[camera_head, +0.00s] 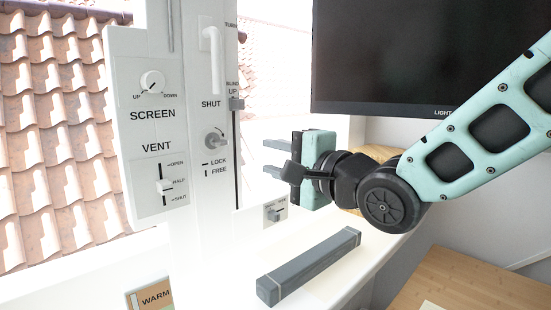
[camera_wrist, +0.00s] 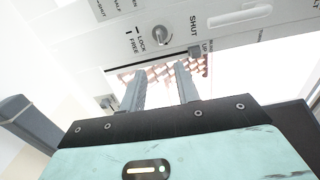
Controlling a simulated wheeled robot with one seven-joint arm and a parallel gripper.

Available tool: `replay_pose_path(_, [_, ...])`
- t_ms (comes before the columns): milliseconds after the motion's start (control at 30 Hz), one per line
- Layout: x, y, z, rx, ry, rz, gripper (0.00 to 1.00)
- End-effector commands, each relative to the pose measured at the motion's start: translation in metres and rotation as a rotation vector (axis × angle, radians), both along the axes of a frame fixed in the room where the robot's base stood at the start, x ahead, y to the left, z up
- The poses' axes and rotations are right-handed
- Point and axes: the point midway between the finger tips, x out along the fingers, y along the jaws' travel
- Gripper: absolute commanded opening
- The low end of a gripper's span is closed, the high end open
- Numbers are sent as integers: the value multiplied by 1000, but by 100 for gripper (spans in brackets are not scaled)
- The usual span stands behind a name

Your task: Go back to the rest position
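My gripper (camera_head: 268,156) is in the middle of the head view, held out level toward the white window frame (camera_head: 187,110). Its two grey fingers are apart with nothing between them. In the wrist view the fingers (camera_wrist: 161,76) also stand apart, with the bright window gap and roof tiles showing between their tips. The blind slider (camera_head: 236,103) is up and left of the fingers in the head view. The lock knob (camera_head: 215,139) is left of them. I cannot tell the exact distance from the fingertips to the frame, but no contact shows.
A dark monitor (camera_head: 385,50) hangs close above my arm. A long grey bar (camera_head: 308,266) lies on the white sill below. A small switch (camera_head: 276,211) sits below the gripper. The vent slider (camera_head: 164,187) and screen knob (camera_head: 152,82) are at left. A wooden desk (camera_head: 460,280) is at lower right.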

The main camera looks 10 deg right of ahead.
Motion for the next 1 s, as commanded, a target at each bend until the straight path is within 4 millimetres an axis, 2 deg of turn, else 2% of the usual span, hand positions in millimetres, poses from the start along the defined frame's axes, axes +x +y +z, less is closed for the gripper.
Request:
replay_pose_path(167, [-6,4,-12,-124,23,0,32])
replay_pose_path(267, [-19,6,-37,-351,67,23,32])
replay_pose_path(333, [-35,6,-60,-560,106,71,32])
replay_pose_path(467, [-80,-2,-101,-957,174,252,32])
replay_pose_path(500, [-96,-6,-111,-1070,189,330,32])
replay_pose_path(600, [-141,-20,-132,-1318,222,563,32])
replay_pose_path(700, [-185,-35,-143,-1495,235,816,32])
replay_pose_path(833, [-227,-51,-147,-1615,230,1088,32])
replay_pose_path(900, [-241,-57,-148,-1645,225,1185,32])
replay_pose_path(1000, [-251,-62,-148,-1663,220,1261,32])
